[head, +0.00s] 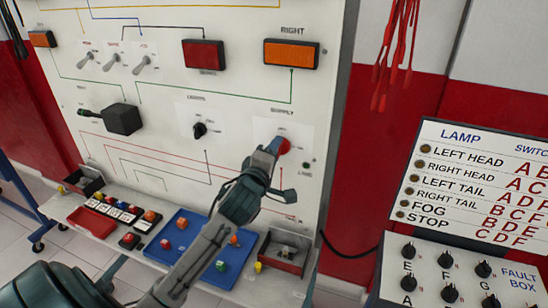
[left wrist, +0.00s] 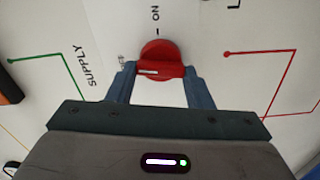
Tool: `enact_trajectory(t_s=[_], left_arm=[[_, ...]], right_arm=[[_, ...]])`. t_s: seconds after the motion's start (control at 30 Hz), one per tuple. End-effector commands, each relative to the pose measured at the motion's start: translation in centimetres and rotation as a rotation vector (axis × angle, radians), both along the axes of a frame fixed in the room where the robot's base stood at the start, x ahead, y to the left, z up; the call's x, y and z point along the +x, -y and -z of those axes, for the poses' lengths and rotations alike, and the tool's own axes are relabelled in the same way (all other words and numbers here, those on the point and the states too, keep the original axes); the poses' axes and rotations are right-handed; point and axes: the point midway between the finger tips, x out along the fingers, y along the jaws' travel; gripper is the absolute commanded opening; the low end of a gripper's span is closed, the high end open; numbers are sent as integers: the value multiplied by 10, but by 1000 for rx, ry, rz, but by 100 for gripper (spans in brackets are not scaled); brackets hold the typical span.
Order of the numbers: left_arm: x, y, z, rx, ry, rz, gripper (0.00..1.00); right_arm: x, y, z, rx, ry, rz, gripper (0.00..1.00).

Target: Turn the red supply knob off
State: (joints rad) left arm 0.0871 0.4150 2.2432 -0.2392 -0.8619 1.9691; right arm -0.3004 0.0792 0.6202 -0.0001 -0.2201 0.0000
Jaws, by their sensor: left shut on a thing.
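The red supply knob (head: 284,145) is on the white trainer panel (head: 230,85), at its lower right under the SUPPLY label. My left gripper (head: 272,147) reaches up to it from below and partly covers it in the head view. In the left wrist view the red knob (left wrist: 160,62) sits between the two fingers of my left gripper (left wrist: 160,78), which is shut on its raised grip. The grip's white line lies across the picture, and an ON mark stands beyond the knob. The OFF mark is largely hidden by a finger. My right gripper is not in view.
A black lights knob (head: 200,130) and a black box (head: 122,118) are on the panel to the left. Below are a blue tray (head: 190,262), a red tray (head: 93,221) and a small open box (head: 284,253). A fault box (head: 460,275) stands at the right.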

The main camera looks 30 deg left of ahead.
Motion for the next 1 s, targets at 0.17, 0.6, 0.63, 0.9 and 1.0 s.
enact_trajectory(t_s=[0.17,0.6,0.63,0.9,1.0], left_arm=[[0,0,2,-97,22,0,24],[0,0,1,-190,45,0,24],[0,0,1,-191,45,0,24],[0,0,1,-192,45,0,24],[0,0,1,-192,45,0,58]], right_arm=[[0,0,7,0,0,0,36],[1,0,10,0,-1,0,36],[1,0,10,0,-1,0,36],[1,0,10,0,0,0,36],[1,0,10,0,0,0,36]])
